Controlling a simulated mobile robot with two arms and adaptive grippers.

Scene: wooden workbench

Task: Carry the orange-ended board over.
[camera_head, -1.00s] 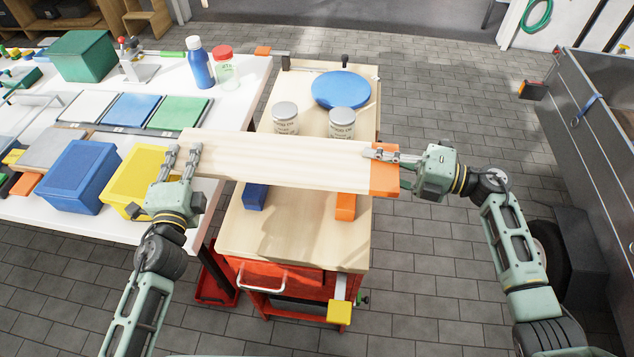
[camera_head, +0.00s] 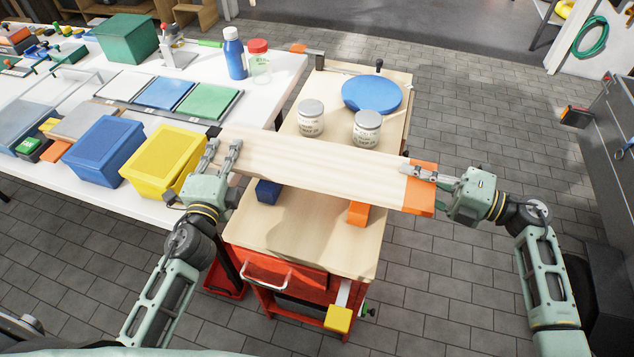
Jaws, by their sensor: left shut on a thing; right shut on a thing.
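A long pale wooden board (camera_head: 320,168) with an orange right end (camera_head: 420,197) lies across the wooden workbench (camera_head: 300,238). My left gripper (camera_head: 223,150) is shut on the board's plain left end. My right gripper (camera_head: 412,172) is shut on the orange end. A blue block (camera_head: 268,192) and an orange block (camera_head: 358,213) show on the bench just below the board's near edge, partly hidden by it. I cannot tell whether the board touches them.
Two lidded jars (camera_head: 311,119) (camera_head: 367,129) and a blue disc (camera_head: 371,95) stand behind the board. A white table (camera_head: 290,68) at left holds a yellow box (camera_head: 163,160), a blue box (camera_head: 103,150) and bottles. The bench's front part is clear. Open floor lies at right.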

